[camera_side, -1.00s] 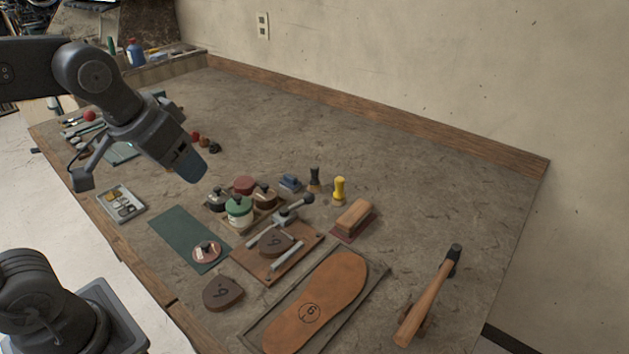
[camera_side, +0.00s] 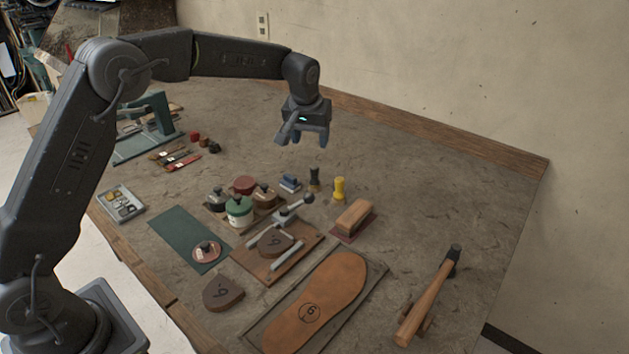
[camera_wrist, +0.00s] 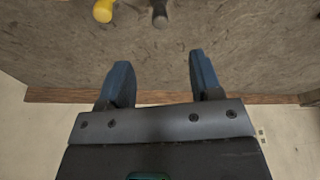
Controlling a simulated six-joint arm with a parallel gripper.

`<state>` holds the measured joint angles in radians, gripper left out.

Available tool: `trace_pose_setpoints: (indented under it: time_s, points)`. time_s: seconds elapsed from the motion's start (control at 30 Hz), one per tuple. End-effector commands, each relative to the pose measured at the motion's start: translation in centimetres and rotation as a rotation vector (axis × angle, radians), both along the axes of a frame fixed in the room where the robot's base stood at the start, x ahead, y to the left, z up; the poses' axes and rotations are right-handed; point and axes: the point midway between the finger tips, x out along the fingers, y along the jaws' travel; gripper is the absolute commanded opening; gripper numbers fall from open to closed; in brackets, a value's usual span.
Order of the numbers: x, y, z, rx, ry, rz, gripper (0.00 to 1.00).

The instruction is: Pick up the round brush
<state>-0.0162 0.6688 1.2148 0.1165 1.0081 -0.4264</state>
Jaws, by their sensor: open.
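Two small upright brushes stand on the bench in the side view, one with a black handle (camera_side: 314,177) and one with a yellow handle (camera_side: 339,187). I cannot tell which of them is the round brush. Both also show at the top of the wrist view, the yellow handle (camera_wrist: 104,10) left of the black handle (camera_wrist: 159,13), each cut off by the frame edge. My gripper (camera_side: 308,136) is open and empty, pointing down above the bench beyond the brushes. Its two blue fingers (camera_wrist: 160,77) are spread apart and touch neither brush.
A wooden block (camera_side: 354,214) on a red pad lies right of the brushes. Several jars, with a green-and-white one (camera_side: 239,211), and a small blue item (camera_side: 290,184) stand left. A hammer (camera_side: 428,299) and a sole (camera_side: 318,300) lie nearer. The bench behind the brushes is clear.

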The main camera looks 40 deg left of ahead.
Motion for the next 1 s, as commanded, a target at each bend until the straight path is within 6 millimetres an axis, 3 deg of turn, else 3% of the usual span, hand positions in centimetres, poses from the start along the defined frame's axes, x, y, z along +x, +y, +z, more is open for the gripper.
trace_pose_setpoints:
  time_s: [0.4, 0.67, 1.0]
  points:
    - [1.8, 0.7, -6.9, 0.000, 0.002, 0.001, 0.59]
    - [2.2, 0.9, -8.7, 0.001, 0.001, 0.000, 0.59]
    - [3.4, 1.4, -12.9, 0.001, -0.001, 0.001, 0.59]
